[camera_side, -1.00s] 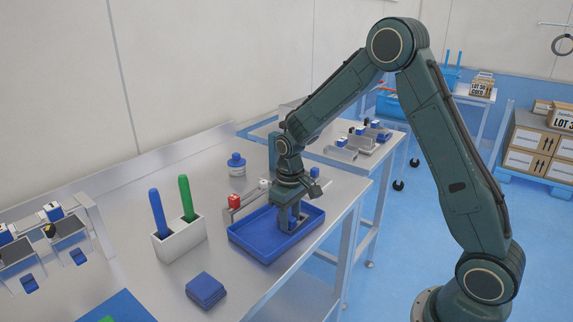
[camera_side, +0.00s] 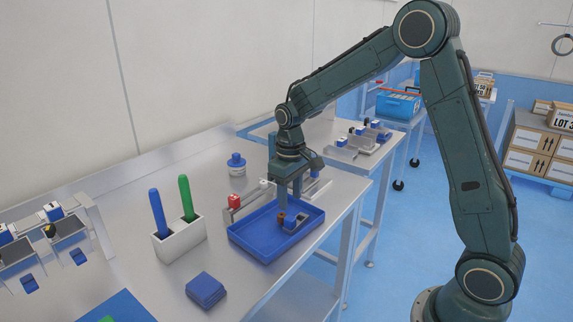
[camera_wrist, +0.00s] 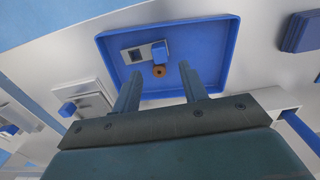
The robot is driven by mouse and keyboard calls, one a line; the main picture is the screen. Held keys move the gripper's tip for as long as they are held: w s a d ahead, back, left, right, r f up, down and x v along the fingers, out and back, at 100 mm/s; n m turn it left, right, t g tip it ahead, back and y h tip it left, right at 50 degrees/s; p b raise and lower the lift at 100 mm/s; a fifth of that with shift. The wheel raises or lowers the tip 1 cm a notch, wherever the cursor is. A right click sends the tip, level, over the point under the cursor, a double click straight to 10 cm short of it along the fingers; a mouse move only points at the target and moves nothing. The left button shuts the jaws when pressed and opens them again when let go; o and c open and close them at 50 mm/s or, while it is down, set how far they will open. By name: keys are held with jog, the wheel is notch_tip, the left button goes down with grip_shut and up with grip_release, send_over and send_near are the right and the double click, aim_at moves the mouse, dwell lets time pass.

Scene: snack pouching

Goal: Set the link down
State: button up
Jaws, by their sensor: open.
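A small brown piece, which I take to be the link (camera_side: 281,218), is in the blue tray (camera_side: 252,252). In the wrist view the brown piece (camera_wrist: 159,71) shows as a small round end with a dark centre, beside a grey plate (camera_wrist: 135,54) with a blue block (camera_wrist: 160,51). The tray rim (camera_wrist: 233,50) surrounds them in that view. My gripper (camera_side: 290,208) is open above the tray, fingers pointing down. In the wrist view the brown piece lies between the line of the two open fingers (camera_wrist: 159,70), touching neither as far as I can see.
A white holder (camera_side: 180,243) with blue and green handles stands left of the tray. A blue stack (camera_side: 206,290) lies in front. Bare table lies between the holder and the front stack.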

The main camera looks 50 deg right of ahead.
aim_at(290, 218)
notch_tip(290, 218, up, 6)
jog(key=shift+f, duration=0.2)
dwell(0.6)
jog(key=s+a+r+t, duration=0.35)
jog(key=s+r, duration=0.55)
jog(key=s, duration=0.3)
jog(key=s+a+t, duration=0.2)
jog(key=s, duration=1)
jog(key=shift+s+a+f, duration=0.15)
jog(key=shift+s+a, duration=0.05)
jog(key=shift+s, duration=0.2)
